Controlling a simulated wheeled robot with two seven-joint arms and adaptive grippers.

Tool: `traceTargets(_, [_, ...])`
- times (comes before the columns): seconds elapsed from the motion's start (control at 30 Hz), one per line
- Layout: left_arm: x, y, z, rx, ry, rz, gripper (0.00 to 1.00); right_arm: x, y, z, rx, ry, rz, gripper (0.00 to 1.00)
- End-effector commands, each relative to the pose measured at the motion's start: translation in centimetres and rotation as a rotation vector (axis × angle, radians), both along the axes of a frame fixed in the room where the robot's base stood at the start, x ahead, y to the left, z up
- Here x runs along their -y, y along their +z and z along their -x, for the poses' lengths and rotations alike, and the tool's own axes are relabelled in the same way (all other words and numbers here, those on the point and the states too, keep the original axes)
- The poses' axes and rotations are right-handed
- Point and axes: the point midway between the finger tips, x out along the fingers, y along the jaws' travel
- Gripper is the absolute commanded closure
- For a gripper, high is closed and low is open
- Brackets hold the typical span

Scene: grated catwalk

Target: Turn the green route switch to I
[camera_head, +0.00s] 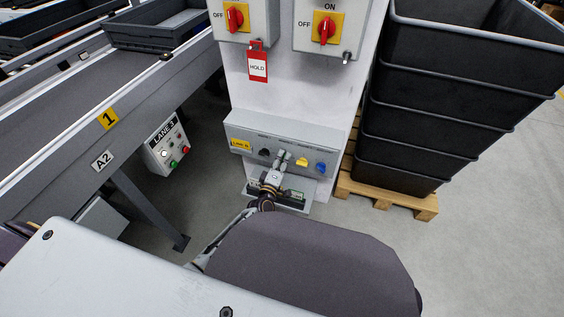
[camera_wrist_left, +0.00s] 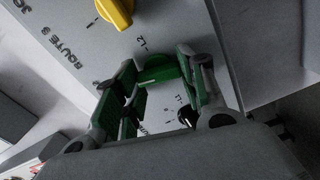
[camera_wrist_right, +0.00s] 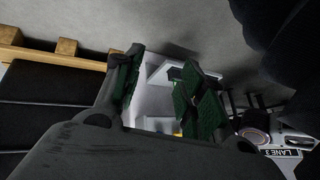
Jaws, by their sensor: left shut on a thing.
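The green route switch (camera_wrist_left: 158,68) shows in the left wrist view, between the two fingers of my left gripper (camera_wrist_left: 160,78), which is shut on it. In the head view my left gripper (camera_head: 281,158) reaches the sloped control panel (camera_head: 243,133) from below and hides the green switch. Small marks are printed around the switch, but I cannot read its exact position. My right gripper (camera_wrist_right: 160,85) shows in the right wrist view, with its fingers apart and nothing between them. It is not seen in the head view.
A black knob (camera_head: 264,152), a yellow knob (camera_head: 301,162) and a blue knob (camera_head: 320,167) share the panel. Two red rotary switches (camera_head: 235,17) (camera_head: 325,28) and a red HOLD tag (camera_head: 257,66) are above. A conveyor (camera_head: 60,130) stands left, stacked black crates (camera_head: 430,110) right.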

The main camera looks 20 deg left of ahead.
Motion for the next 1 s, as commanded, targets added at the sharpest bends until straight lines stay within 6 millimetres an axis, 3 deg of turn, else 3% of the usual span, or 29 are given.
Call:
traceTargets(0.4, [0.0,-0.3,0.1,-0.010,0.000,0.228,0.83,0.0,-1.9,0.3,0.015,-0.008,-0.014,0.60])
traceTargets(0.93, [0.0,-0.3,0.1,-0.012,0.001,0.264,0.83,0.0,-1.9,0.4,0.019,-0.012,-0.018,0.60])
traceTargets(0.97, [0.0,-0.3,0.1,-0.012,0.001,0.264,0.58,0.0,-1.9,0.4,0.019,-0.013,-0.019,0.60])
traceTargets(1.0, [0.0,-0.3,0.1,-0.012,0.001,0.264,0.53,0.0,-1.9,0.4,0.019,-0.014,-0.021,0.60])
